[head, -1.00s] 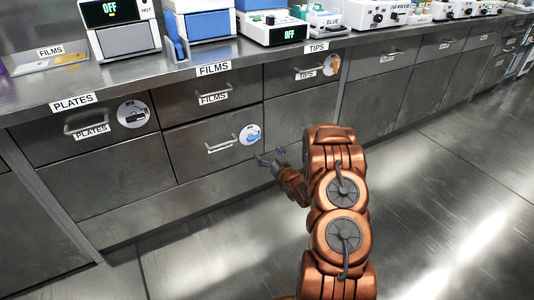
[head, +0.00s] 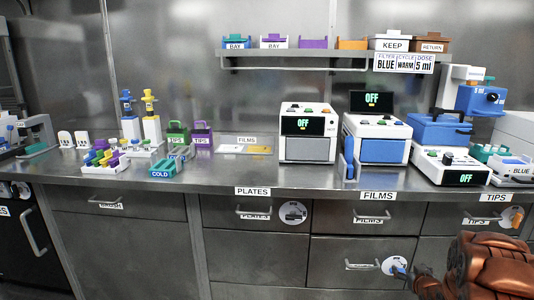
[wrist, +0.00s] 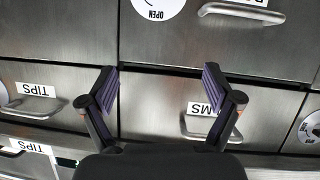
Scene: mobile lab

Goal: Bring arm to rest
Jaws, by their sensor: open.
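My gripper (wrist: 161,92) is open and empty in the wrist view, its two purple-padded fingers spread apart in front of the drawer fronts. In the head view my gripper (head: 402,273) shows small at the lower right, beside the round sticker on the lower films-side drawer (head: 340,262). My copper-coloured arm (head: 490,268) fills the lower right corner. I cannot tell the exact gap between the fingers and the drawers. All the drawers in view look shut.
The steel counter (head: 225,178) carries two machines (head: 308,150) (head: 375,150), a balance-like device (head: 452,168), and racks and bottles at the left. A shelf (head: 300,64) holds bins above. Drawer handles (head: 368,218) stick out from the front. The counter's middle front is fairly clear.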

